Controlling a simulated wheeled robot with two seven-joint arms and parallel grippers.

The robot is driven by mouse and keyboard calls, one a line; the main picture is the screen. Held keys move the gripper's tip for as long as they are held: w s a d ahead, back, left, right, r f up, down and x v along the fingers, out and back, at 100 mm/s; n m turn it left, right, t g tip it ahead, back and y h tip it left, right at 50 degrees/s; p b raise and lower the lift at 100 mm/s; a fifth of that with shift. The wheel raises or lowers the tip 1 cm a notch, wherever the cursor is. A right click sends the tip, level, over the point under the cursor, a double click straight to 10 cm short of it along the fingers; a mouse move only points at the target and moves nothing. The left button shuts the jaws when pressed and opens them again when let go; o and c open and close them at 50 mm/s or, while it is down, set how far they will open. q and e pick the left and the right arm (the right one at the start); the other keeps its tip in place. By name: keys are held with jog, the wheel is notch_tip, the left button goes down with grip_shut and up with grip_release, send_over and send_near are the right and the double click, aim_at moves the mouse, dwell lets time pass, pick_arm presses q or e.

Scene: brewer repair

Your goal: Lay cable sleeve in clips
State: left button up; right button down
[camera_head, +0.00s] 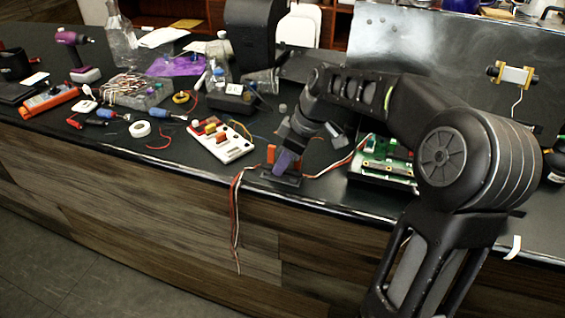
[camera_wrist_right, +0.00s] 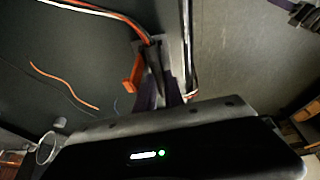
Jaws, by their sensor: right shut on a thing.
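The cable bundle, with red, white and dark wires (camera_head: 345,160), runs from the green circuit board (camera_head: 390,168) to my right gripper (camera_head: 283,168) and hangs over the counter's front edge on the other side. My right gripper is shut on the cable sleeve, low over a small dark base (camera_head: 277,178) near the edge; the fingers hide most of the sleeve. An orange clip piece (camera_head: 271,153) stands just left of the fingers. In the right wrist view the wires (camera_wrist_right: 143,28) reach the fingers (camera_wrist_right: 164,90), with the orange piece (camera_wrist_right: 132,72) beside them. My left gripper is out of view.
A white board with coloured parts (camera_head: 222,141) lies left of the gripper. Tape (camera_head: 140,129), screwdrivers, a drill (camera_head: 76,50) and bottles (camera_head: 122,38) crowd the left. A large metal panel (camera_head: 420,45) stands behind my arm. A narrow counter strip at the front is clear.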

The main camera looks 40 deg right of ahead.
jog(key=shift+s+f+b, duration=0.2)
jog(key=shift+f+b, duration=0.15)
jog(key=shift+f, duration=0.2)
dwell(0.7)
jog(key=c, duration=1.4)
grip_release()
jog(key=shift+d, duration=0.1)
jog(key=shift+o, duration=0.2)
jog(key=shift+r, duration=0.1)
jog(key=shift+d+r, duration=0.2)
jog(key=shift+r, duration=0.3)
jog(key=v, duration=0.6)
jog(key=shift+a+r, duration=0.1)
jog(key=shift+r, duration=0.1)
jog(key=shift+s+r, duration=0.3)
jog(key=shift+s, duration=0.05)
jog(key=shift+w, duration=0.1)
jog(key=shift+w+a, duration=0.15)
jog(key=shift+a, duration=0.05)
